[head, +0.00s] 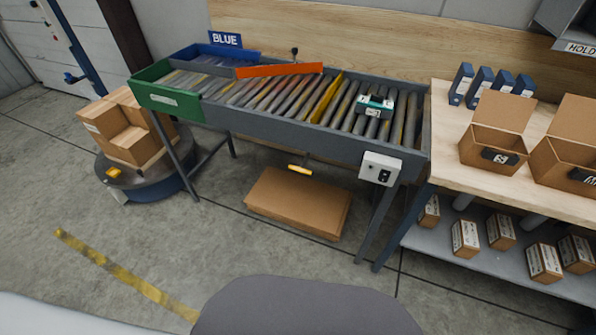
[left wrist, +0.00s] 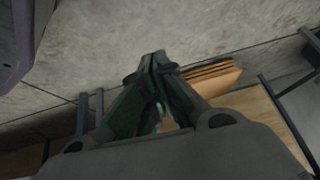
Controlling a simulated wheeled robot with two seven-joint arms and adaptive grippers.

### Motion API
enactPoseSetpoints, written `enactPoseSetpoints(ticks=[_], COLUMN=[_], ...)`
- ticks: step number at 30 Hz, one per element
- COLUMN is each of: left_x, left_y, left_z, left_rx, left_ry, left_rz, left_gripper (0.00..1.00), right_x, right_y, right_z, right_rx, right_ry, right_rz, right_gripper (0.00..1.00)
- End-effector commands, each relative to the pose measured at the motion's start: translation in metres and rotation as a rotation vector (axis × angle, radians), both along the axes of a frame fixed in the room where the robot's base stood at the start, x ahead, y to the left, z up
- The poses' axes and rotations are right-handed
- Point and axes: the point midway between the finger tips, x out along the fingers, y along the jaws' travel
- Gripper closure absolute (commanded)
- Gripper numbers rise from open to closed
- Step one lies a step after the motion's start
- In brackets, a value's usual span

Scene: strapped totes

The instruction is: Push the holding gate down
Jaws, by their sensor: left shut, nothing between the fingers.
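In the head view a roller conveyor (head: 270,95) runs along the wall. A yellow plate (head: 326,98) stands up across its rollers, and a long orange plate (head: 280,70) lies slantwise farther left; no label shows which is the holding gate. A small teal and white tote (head: 374,105) sits on the rollers right of the yellow plate, apart from it. My left gripper (left wrist: 153,62) shows only in the left wrist view, shut and empty, with grey floor behind its fingertips. My right gripper is in neither view.
A green chute wall (head: 165,97) and a blue bin (head: 215,55) marked BLUE are at the conveyor's left end. A control box (head: 380,168) is on its front right. A wooden bench (head: 450,120) with open cartons stands right. Floor in front is clear.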

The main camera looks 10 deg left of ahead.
Motion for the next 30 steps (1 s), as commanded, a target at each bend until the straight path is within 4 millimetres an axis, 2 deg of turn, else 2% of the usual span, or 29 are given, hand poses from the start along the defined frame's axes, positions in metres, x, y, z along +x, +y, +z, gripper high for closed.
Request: enactPoseSetpoints(ticks=[1,3,8,15,24,30], left_x=[0.016,0.035,0.077,0.132,0.188,0.216], left_y=[-0.006,-0.012,-0.027,-0.05,-0.074,-0.088], left_z=[0.005,0.016,0.043,0.091,0.161,0.212], left_rx=[-0.008,-0.018,-0.042,-0.08,-0.127,-0.16], left_ry=[-0.031,-0.071,-0.16,-0.295,-0.461,-0.572], left_rz=[-0.002,-0.006,-0.012,-0.022,-0.033,-0.04], left_gripper=[1.0,1.0,1.0,1.0,1.0,1.0], right_x=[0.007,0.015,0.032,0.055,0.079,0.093], right_y=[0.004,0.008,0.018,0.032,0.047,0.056], right_z=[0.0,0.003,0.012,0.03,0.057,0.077], right_rx=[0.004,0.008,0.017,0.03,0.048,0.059], right_ry=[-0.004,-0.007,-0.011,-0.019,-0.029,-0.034], right_rz=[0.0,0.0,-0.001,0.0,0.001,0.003], right_gripper=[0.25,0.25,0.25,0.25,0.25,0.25])
